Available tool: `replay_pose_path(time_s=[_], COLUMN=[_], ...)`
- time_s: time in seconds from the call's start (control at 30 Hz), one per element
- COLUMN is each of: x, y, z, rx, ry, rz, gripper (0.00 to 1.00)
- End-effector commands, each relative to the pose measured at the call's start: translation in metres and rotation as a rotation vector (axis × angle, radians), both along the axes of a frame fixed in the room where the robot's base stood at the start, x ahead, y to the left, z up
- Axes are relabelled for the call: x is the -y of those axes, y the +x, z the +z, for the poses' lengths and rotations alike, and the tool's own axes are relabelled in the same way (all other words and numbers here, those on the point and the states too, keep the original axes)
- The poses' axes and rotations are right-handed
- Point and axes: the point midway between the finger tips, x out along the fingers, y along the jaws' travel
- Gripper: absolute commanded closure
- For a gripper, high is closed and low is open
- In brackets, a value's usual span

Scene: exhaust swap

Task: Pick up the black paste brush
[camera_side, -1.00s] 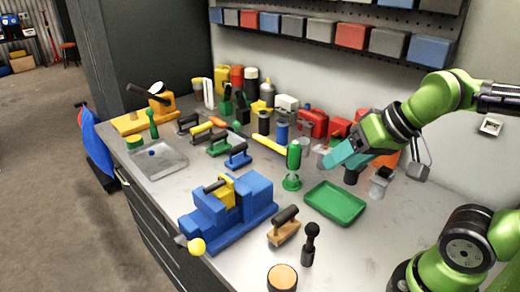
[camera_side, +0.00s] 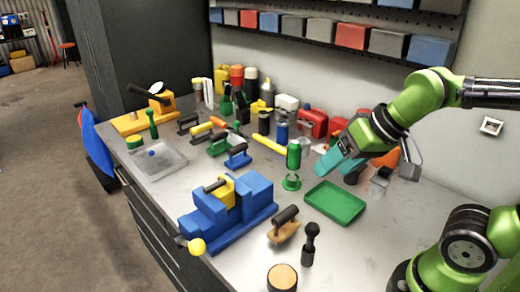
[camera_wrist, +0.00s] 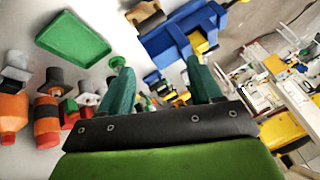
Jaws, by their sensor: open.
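A black upright tool with a rounded knob on top (camera_side: 310,245), which looks like the black paste brush, stands on the bench near its front edge in the side view. I cannot clearly make it out in the wrist view. My gripper (camera_side: 326,166) is open and empty, tilted downward above the bench, behind and well apart from the black tool. Its two teal fingers stand apart in the wrist view (camera_wrist: 160,82).
A green tray (camera_side: 335,203) lies between my gripper and the black tool. A wooden block with a black handle (camera_side: 284,228), a blue vise (camera_side: 228,212) and a round wood-topped pot (camera_side: 282,278) are nearby. Red containers and bottles crowd the back. Bare bench lies right of the black tool.

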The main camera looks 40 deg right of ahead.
Motion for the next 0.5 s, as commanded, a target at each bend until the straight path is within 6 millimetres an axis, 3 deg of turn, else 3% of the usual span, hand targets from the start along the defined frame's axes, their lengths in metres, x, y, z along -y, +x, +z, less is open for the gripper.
replay_pose_path(time_s=[0.1, 0.3, 0.5], x=[-0.023, -0.051, -0.049], y=[0.011, 0.019, 0.015], z=[-0.008, -0.013, -0.003], rx=[-0.148, -0.414, -0.525], ry=[-0.053, -0.179, -0.229], rz=[0.098, 0.164, 0.096], gripper=[0.36, 0.36, 0.36])
